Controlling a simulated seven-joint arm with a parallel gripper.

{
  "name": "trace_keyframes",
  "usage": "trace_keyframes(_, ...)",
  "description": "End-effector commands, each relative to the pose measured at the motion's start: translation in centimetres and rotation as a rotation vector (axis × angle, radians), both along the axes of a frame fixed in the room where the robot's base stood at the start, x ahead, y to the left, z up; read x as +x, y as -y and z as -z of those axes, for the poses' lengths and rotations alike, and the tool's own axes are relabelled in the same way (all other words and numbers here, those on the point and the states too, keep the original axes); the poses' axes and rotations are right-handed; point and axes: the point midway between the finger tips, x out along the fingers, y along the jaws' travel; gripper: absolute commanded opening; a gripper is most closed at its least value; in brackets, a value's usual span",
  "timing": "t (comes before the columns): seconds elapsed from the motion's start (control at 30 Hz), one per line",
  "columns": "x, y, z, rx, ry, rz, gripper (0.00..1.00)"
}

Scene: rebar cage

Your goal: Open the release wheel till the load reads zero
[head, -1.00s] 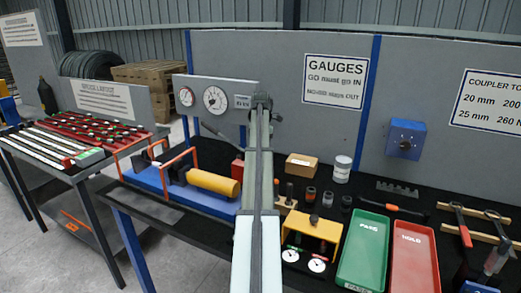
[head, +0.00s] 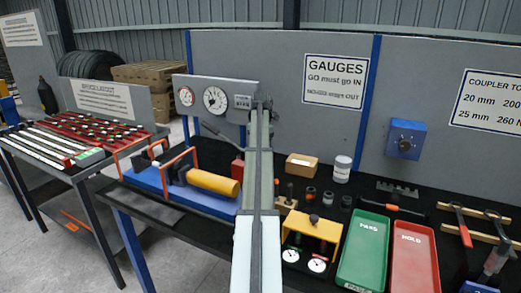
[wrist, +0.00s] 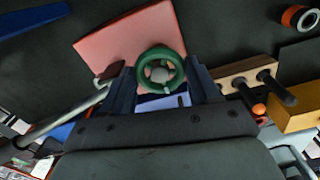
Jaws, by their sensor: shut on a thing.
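The green release wheel (wrist: 161,72) is in the wrist view, between the two fingers of my gripper (wrist: 165,90), which is shut on it. In the head view my arm hides the wheel and the gripper. A grey gauge panel (head: 199,84) stands behind the blue press (head: 185,200). It carries a small dial (head: 186,97), a larger white dial (head: 215,100) and a small readout (head: 243,102). The figures on the readout are too small to read surely.
A lever rod (wrist: 75,125) lies left of the wheel in the wrist view, and a wooden block with dark pegs (wrist: 255,78) is close on the right. A yellow gauge stand (head: 312,232), green tray (head: 364,250) and red tray (head: 413,258) stand on the bench.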

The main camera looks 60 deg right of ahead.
Motion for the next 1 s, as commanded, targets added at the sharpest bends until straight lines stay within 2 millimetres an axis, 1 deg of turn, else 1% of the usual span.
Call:
trace_keyframes(0.03,0.0,0.0,0.1,0.001,-0.001,-0.003,0.63)
trace_keyframes(0.27,0.0,0.0,0.0,0.001,0.0,-0.001,0.85)
trace_keyframes(0.5,0.0,0.0,0.0,0.0,0.0,0.0,0.86)
trace_keyframes(0.63,0.0,0.0,-0.6,0.0,0.0,0.0,0.86)
trace_keyframes(0.77,0.1,0.1,-2.2,-0.001,0.001,0.0,0.86)
trace_keyframes(1.0,0.1,0.2,-7.0,-0.001,0.001,0.0,0.86)
